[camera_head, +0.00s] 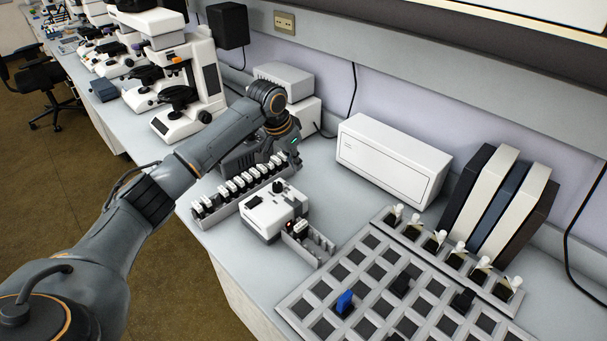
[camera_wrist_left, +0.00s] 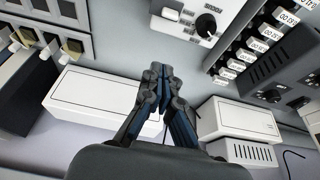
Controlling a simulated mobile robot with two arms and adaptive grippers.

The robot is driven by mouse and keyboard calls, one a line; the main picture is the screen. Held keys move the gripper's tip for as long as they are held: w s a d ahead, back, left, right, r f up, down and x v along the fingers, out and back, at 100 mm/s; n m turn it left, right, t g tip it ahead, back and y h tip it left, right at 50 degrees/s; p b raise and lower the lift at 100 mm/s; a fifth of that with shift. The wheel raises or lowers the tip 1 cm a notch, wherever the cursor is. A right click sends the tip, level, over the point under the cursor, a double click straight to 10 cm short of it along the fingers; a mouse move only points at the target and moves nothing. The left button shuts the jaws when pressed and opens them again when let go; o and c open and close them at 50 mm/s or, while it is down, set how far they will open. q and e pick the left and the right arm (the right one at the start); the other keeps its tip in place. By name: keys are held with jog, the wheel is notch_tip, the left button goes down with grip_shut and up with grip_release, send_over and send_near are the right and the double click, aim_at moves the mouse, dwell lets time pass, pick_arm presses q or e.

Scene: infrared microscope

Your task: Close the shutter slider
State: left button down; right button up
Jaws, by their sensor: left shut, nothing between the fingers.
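A small white and grey unit (camera_head: 273,212) stands on the bench in the head view, with a black knob and a dark raised part on top. In the left wrist view its white top (camera_wrist_left: 190,18) shows a black dial and small light parts at the upper edge. I cannot tell for sure which part is the shutter slider. My left gripper (camera_wrist_left: 160,73) is shut and empty, its tips apart from the unit in the picture. In the head view its fingers are hidden behind my left arm, beyond the unit toward the wall. My right gripper is not in view.
A rack of several labelled modules (camera_head: 236,188) stands left of the unit, and a small grey holder (camera_head: 309,243) stands close on its right. A white box (camera_head: 392,160) is near the wall. A slotted grey tray (camera_head: 400,285) fills the bench at right. Microscopes (camera_head: 190,85) stand farther left.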

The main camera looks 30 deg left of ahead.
aim_at(293, 207)
pick_arm(q)
jog(key=x, duration=0.4)
jog(key=shift+w+f+p, duration=0.1)
jog(key=shift+f+p, duration=0.2)
jog(key=shift+p, duration=0.1)
jog(key=p+x, duration=0.1)
jog(key=x, duration=0.3)
jog(key=shift+a+f, duration=0.1)
jog(key=shift+f, duration=0.15)
jog(key=s, duration=0.1)
jog(key=s+a+p, duration=0.1)
jog(key=shift+s, duration=0.4)
jog(key=shift+s+p, duration=0.25)
jog(key=shift+p, duration=0.05)
jog(key=shift+f, duration=0.1)
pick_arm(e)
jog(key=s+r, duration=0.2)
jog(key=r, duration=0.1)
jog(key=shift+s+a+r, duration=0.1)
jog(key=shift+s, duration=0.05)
pick_arm(q)
jog(key=shift+s, duration=0.1)
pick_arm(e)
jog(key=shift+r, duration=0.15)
